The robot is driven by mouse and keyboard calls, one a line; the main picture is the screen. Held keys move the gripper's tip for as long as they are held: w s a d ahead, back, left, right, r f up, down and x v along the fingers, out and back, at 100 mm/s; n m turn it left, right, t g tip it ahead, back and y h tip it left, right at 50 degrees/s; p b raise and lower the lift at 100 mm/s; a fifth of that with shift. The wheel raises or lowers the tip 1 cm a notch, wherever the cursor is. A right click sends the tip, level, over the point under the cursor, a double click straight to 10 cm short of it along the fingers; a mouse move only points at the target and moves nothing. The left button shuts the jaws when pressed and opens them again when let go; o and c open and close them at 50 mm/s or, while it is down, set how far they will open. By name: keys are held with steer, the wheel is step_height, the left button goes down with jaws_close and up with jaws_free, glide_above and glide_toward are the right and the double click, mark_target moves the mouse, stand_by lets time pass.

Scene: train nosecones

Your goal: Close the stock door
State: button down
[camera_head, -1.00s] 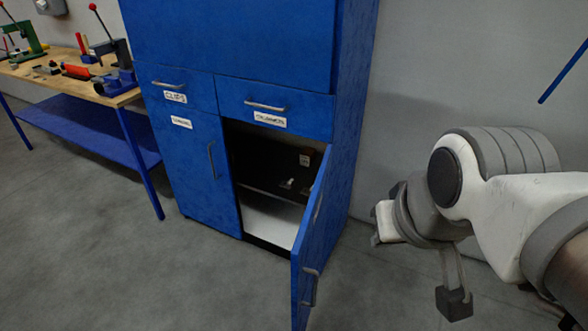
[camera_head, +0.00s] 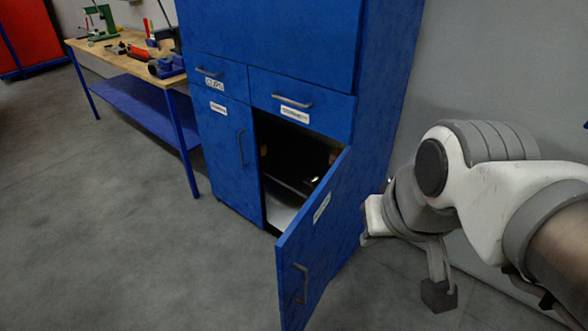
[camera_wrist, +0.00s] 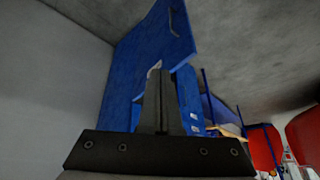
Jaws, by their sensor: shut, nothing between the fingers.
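The stock door (camera_head: 325,235) is the blue lower right door of the blue cabinet (camera_head: 225,145). It stands open, swung out toward me, with a grey handle (camera_head: 300,284) and a white label (camera_head: 322,207) on its outer face. My gripper (camera_wrist: 165,85) is shut and empty in the wrist view, its fingers overlapping a blue panel (camera_wrist: 150,45) behind them. In the head view my gripper's hand is to the right of the door, on its outer side. Contact cannot be told. The fingertips are hidden or unclear there.
The lower left door (camera_head: 228,150) and the drawers above are shut. Small dark items lie inside the open compartment (camera_head: 280,215). A workbench (camera_head: 125,60) with tools stands to the left. A grey wall (camera_head: 465,90) is on the right. Floor at front left is clear.

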step_height(320, 180, down, 10)
steer(key=w+a+m+g+y+b, duration=0.2)
steer(key=m+y+b, duration=0.1)
steer(key=m+b, duration=0.25)
steer(key=m+t+y+b, duration=0.2)
steer(key=m+y+b, duration=0.2)
steer(key=m+b, duration=1.45)
glide_toward(288, 280)
steer(key=shift+x, duration=3)
steer(key=shift+w+d, duration=0.1)
